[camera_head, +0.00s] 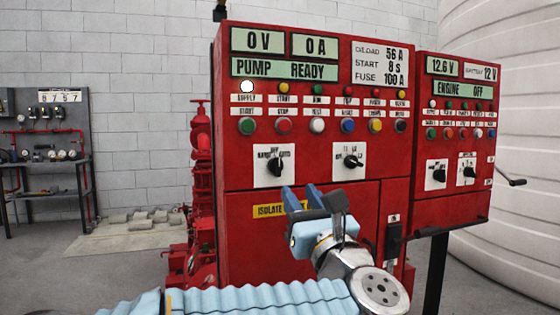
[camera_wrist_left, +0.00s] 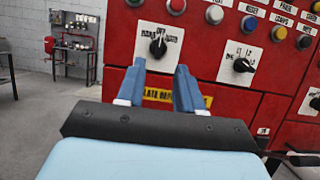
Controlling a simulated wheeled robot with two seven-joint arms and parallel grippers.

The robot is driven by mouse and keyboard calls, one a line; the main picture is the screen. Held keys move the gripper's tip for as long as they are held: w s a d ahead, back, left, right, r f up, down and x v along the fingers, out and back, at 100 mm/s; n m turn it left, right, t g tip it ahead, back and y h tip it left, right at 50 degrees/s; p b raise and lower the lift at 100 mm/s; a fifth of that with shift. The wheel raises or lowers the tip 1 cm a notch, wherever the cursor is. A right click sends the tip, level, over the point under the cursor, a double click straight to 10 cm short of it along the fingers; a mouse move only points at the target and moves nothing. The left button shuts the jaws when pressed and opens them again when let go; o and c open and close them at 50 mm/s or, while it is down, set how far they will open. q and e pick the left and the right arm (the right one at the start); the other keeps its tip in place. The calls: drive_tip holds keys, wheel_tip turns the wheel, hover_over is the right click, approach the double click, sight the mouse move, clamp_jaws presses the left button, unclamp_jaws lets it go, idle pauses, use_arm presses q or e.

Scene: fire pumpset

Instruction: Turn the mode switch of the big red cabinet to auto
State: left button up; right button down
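The big red cabinet (camera_head: 340,215) stands in the middle of the head view. On it are two black rotary knobs on white plates. The left knob (camera_head: 275,168), its plate marked with OFF at the top, looks like the mode switch; it also shows in the left wrist view (camera_wrist_left: 158,47). Its exact pointing is too small to be sure of. A second knob (camera_head: 352,161) sits to its right. My left gripper (camera_head: 300,190) is open and empty, below and right of the left knob in the head view. In the left wrist view the knob lies between and just above the blue fingertips, apparently untouched.
A smaller red cabinet (camera_head: 453,140) with its own knobs joins on the right. A row of push buttons (camera_head: 317,125) runs above the knobs. A yellow ISOLATE label (camera_head: 268,211) is below. Red pump piping (camera_head: 200,150) stands left of the cabinet; open floor lies further left.

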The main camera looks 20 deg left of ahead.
sight(279, 161)
use_arm(q)
drive_tip(key=p+x, duration=0.4)
drive_tip(key=x, duration=0.8)
drive_tip(key=shift+w+a, duration=0.1)
drive_tip(key=shift+w, duration=0.05)
drive_tip(key=shift+c, duration=0.4)
